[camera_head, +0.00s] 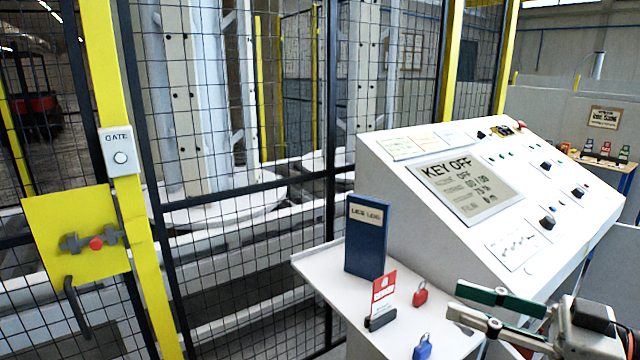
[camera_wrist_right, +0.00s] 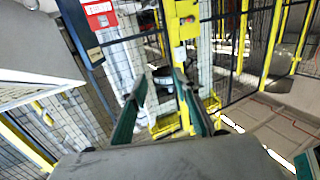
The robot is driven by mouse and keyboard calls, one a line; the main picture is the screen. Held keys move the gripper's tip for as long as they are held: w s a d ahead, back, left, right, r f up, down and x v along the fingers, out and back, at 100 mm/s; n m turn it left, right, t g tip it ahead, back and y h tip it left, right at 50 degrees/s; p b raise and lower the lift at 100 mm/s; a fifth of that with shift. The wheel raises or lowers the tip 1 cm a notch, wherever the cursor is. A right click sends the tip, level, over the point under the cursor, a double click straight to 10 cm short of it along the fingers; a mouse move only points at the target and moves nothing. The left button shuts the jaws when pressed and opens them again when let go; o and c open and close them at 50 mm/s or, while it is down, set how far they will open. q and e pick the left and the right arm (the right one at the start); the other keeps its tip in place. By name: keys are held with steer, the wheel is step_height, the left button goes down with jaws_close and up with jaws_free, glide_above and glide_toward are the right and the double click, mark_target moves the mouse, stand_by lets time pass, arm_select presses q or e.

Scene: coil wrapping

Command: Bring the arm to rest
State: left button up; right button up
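My right gripper (camera_head: 456,301) is at the lower right of the head view, in front of the sloped control console (camera_head: 390,180) and right of the small shelf. Its two green-padded fingers are apart with nothing between them. In the right wrist view the fingers of this gripper (camera_wrist_right: 160,80) also stand apart, with only the distant fence and floor behind the gap. My left gripper is not in view. The console screen reads "KEY OFF".
The white shelf (camera_head: 318,270) holds a blue log book (camera_head: 367,238), a red-and-white card (camera_head: 382,292), a red padlock (camera_head: 420,293) and a blue padlock (camera_head: 422,347). A mesh fence with a yellow gate plate (camera_head: 75,270) stands left. A table with tags (camera_head: 600,163) is far right.

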steer(key=w+a+f+t+h, duration=0.1)
steer(key=a+f, duration=0.5)
steer(key=f, duration=0.3)
steer(key=w+a+f+t, duration=0.1)
steer(key=w+a+f, duration=0.1)
steer(key=a+f, duration=0.6)
steer(key=s+d+f+m+h, duration=0.2)
steer(key=s+d+f+h, duration=0.1)
steer(key=f, duration=0.7)
steer(key=s+d+f+m+g+h, duration=0.1)
steer(key=s+d+f+h, duration=0.3)
steer(key=f, duration=0.6)
steer(key=s+d+f+m+h, duration=0.3)
steer(key=s+d+f, duration=0.2)
steer(key=f, duration=0.5)
steer(key=shift+s+d+m+h, duration=0.2)
steer(key=shift+s+m+h, duration=0.2)
